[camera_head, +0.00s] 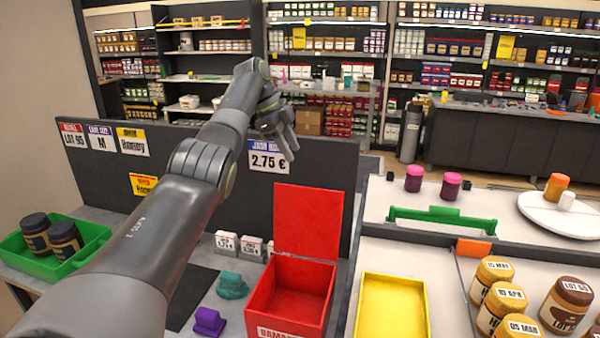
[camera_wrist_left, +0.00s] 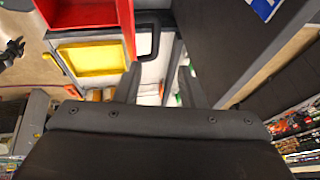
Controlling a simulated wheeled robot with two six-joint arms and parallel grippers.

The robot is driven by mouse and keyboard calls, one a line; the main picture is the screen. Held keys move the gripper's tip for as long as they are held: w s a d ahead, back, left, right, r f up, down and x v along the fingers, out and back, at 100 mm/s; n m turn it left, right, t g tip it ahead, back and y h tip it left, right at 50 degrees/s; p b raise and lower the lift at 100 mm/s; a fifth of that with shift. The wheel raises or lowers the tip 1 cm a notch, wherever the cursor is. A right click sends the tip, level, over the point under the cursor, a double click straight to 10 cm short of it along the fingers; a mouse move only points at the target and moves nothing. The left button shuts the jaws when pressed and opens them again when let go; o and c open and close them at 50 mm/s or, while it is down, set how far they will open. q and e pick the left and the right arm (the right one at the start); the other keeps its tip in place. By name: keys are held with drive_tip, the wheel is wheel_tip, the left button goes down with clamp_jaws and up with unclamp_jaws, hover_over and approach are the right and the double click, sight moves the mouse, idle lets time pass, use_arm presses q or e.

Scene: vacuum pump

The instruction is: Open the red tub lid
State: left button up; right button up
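The red tub (camera_head: 290,325) stands on the counter at the lower middle of the head view. Its red lid (camera_head: 308,222) stands upright at the back edge, so the tub is open and its inside looks empty. Part of the red tub (camera_wrist_left: 88,14) also shows at the top left of the left wrist view. My left gripper (camera_head: 284,135) is raised above and behind the lid, apart from it. In the left wrist view its two fingers (camera_wrist_left: 160,85) are spread with nothing between them. A dark shape at that view's left edge may be my right gripper (camera_wrist_left: 12,52); its fingers are unclear.
A yellow tray (camera_head: 392,308) lies right of the tub. A green tray (camera_head: 88,238) with dark jars is at the left. A dark panel with price cards stands behind. Teal (camera_head: 232,286) and purple (camera_head: 209,322) pieces lie left of the tub. Labelled jars (camera_head: 497,305) stand at right.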

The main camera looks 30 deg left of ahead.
use_arm(q)
drive_tip(key=v, duration=0.4)
idle(0.5)
